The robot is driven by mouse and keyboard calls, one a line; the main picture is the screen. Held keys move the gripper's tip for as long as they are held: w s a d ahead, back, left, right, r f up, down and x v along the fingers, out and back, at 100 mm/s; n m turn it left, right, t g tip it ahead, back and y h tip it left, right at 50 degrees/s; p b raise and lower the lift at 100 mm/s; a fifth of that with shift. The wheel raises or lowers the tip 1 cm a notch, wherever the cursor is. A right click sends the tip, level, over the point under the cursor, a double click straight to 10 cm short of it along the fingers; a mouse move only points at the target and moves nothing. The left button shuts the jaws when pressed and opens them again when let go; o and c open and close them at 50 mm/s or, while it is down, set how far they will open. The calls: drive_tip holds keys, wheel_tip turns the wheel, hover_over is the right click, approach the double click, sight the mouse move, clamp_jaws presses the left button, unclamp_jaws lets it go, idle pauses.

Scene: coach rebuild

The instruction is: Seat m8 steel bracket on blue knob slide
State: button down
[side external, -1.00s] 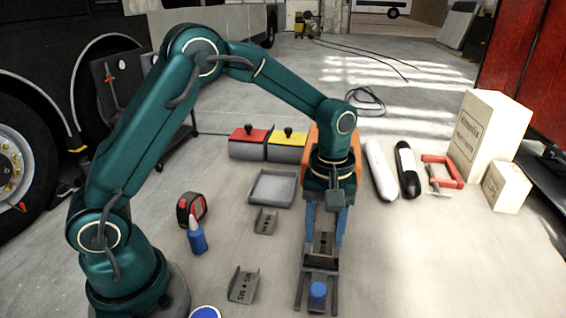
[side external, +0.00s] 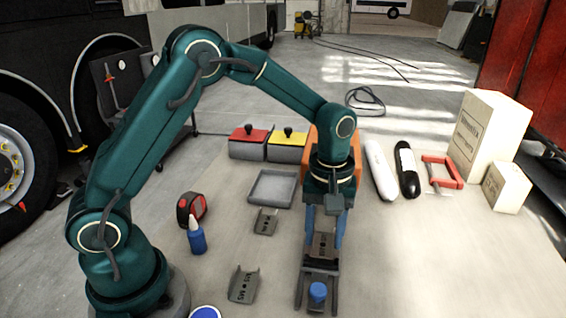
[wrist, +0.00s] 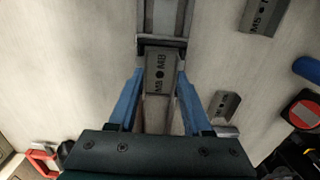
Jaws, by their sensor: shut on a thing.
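My gripper (side external: 324,238) has blue fingers shut on the sides of a grey steel bracket (side external: 323,245). In the wrist view the bracket (wrist: 161,73) lies between the fingertips (wrist: 159,80), its label reading like M8 with a dark hole in the middle. The dark grey slide (side external: 302,295) with a blue knob (side external: 318,291) stands on the table in front. The bracket is at the slide's far end; its front edge meets the slide (wrist: 143,22) in the wrist view. I cannot tell whether they touch. The knob is out of the wrist view.
A bracket marked like M5 (side external: 243,286) and a smaller bracket (side external: 264,221) lie to the left. The table right of the slide is clear.

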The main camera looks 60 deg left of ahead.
drive_tip(key=shift+f, duration=0.6)
idle(1.1)
unclamp_jaws()
idle(0.4)
drive_tip(key=shift+r, duration=3)
